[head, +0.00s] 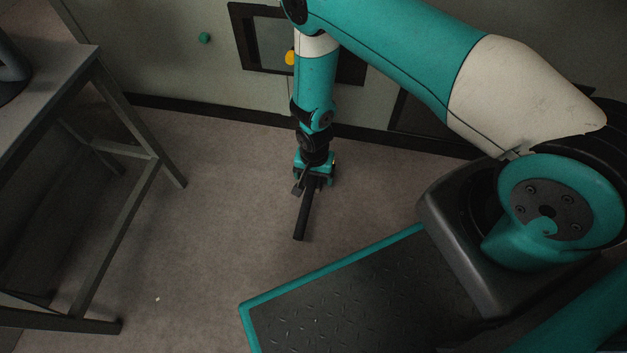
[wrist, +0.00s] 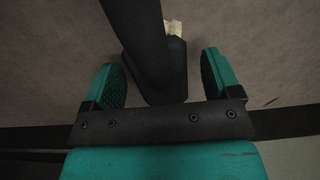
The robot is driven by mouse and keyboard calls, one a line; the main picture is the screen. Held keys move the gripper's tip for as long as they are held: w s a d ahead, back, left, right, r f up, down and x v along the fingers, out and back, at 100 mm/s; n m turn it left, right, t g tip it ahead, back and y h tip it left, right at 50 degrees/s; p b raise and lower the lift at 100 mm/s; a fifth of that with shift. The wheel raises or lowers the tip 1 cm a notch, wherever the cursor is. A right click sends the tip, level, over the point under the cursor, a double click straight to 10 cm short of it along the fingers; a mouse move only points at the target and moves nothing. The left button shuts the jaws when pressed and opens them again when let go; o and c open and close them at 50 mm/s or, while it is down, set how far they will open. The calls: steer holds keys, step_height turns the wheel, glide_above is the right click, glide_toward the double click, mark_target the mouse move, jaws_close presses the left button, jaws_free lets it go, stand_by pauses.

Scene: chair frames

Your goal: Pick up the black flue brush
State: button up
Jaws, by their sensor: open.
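The black flue brush (head: 303,214) is a dark, long shape below my gripper (head: 312,184) in the head view, over the grey floor. In the wrist view the brush (wrist: 152,50) runs from the top edge down between my two teal fingers, with a wider dark part low down. My gripper (wrist: 165,80) is open, with a gap showing on both sides of the brush. A small pale piece (wrist: 174,28) shows beside the brush. My gripper hides part of the brush in the head view, and I cannot tell whether the fingers touch it.
A metal-framed table (head: 140,150) stands at the left. A pale wall with a dark skirting (head: 200,109) runs behind my gripper, with a dark-framed opening (head: 240,40) and a green button (head: 205,38). The floor (head: 200,220) between table and my base is mostly clear.

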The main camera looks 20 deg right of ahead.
steer(key=c, duration=1.2)
steer(key=shift+o, duration=0.2)
step_height(320, 180, up, 20)
steer(key=p, duration=1.1)
